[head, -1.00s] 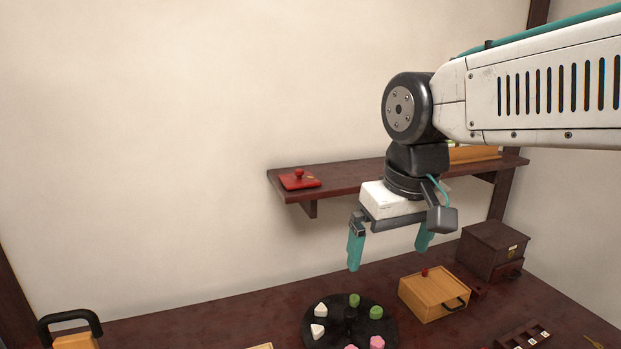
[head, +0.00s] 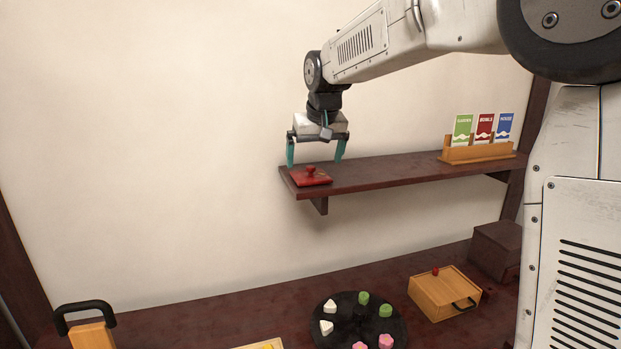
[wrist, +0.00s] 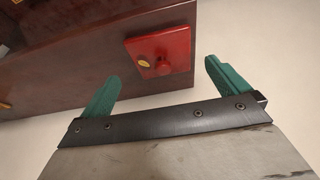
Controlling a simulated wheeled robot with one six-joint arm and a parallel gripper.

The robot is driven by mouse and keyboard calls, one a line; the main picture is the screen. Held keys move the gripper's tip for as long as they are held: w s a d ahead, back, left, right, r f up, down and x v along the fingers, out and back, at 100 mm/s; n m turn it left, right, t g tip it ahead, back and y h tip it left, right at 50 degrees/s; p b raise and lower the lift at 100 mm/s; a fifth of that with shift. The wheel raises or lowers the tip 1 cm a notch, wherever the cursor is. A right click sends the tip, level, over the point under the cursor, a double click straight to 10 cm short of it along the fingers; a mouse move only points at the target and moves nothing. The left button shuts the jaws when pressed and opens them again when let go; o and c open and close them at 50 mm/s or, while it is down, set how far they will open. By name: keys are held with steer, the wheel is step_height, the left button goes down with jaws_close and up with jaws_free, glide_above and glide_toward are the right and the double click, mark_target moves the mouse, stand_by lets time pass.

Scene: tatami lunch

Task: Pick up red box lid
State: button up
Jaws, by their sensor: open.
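The red box lid (head: 311,178) is a flat square with a round red knob on top. It lies at the left end of the dark wooden wall shelf (head: 385,176). My gripper (head: 315,162) is open and empty, its teal fingers pointing down above the lid, one toward each side. In the wrist view the lid (wrist: 158,52) shows a small yellow mark beside its knob. There it lies beyond the open fingertips (wrist: 162,72), roughly centred between them, with no contact visible.
A wooden holder (head: 478,152) with green, red and blue cards stands at the shelf's right end. Below, the table holds a round black tray (head: 335,338) with white, green and pink pieces, and a wooden box (head: 436,296) with a red knob. The middle of the shelf is clear.

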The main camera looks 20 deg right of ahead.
mark_target(312, 168)
steer(key=x, duration=0.4)
steer(key=shift+w+a+f, duration=0.1)
steer(key=shift+w+f, duration=0.1)
steer(key=shift+f, duration=0.1)
steer(key=c, duration=0.9)
steer(key=shift+r, duration=0.2)
